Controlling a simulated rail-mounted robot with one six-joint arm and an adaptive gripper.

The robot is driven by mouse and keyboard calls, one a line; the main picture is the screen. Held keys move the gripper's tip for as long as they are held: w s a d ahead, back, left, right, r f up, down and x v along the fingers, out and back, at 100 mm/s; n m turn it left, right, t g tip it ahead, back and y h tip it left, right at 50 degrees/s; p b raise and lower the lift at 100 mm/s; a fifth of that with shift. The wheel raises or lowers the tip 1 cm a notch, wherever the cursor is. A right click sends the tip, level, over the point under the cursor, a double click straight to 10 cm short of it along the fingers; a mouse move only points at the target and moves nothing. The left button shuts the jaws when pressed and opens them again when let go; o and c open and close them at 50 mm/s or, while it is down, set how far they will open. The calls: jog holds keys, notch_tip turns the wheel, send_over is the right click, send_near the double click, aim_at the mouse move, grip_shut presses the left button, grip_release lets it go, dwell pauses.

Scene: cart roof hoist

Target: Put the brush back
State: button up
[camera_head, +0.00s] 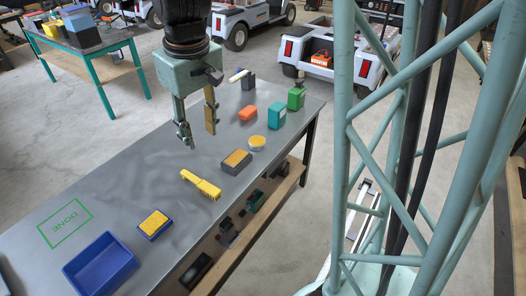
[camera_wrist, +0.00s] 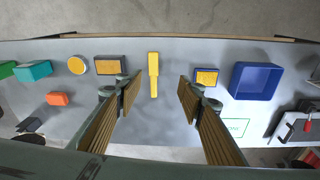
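The yellow brush (camera_head: 201,185) lies flat on the grey workbench (camera_head: 120,187), between a dark yellow-topped block (camera_head: 237,161) and a blue yellow-topped block (camera_head: 154,224). In the wrist view the brush (camera_wrist: 153,73) shows whole, between and beyond the finger ends. My gripper (camera_head: 197,128) is open and empty above the bench, with its fingers pointing down. In the wrist view both wooden-padded fingers of my gripper (camera_wrist: 158,90) stand wide apart. Nothing touches the brush.
A blue bin (camera_head: 101,265) and a green DONE outline (camera_head: 65,222) are at the left. A round yellow tin (camera_head: 257,143), an orange block (camera_head: 248,113), a teal box (camera_head: 277,116) and a green canister (camera_head: 296,97) stand to the right. The bench around the brush is clear.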

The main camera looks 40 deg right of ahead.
jog(key=s+r, duration=0.4)
jog(key=s, duration=0.5)
jog(key=s+r+m+t, duration=0.1)
jog(key=s+r, duration=0.4)
jog(key=s, duration=0.5)
jog(key=s+r+m+t, duration=0.1)
jog(key=s+r, duration=0.4)
jog(key=s, duration=0.5)
jog(key=shift+s+a+r, duration=0.15)
dwell(0.5)
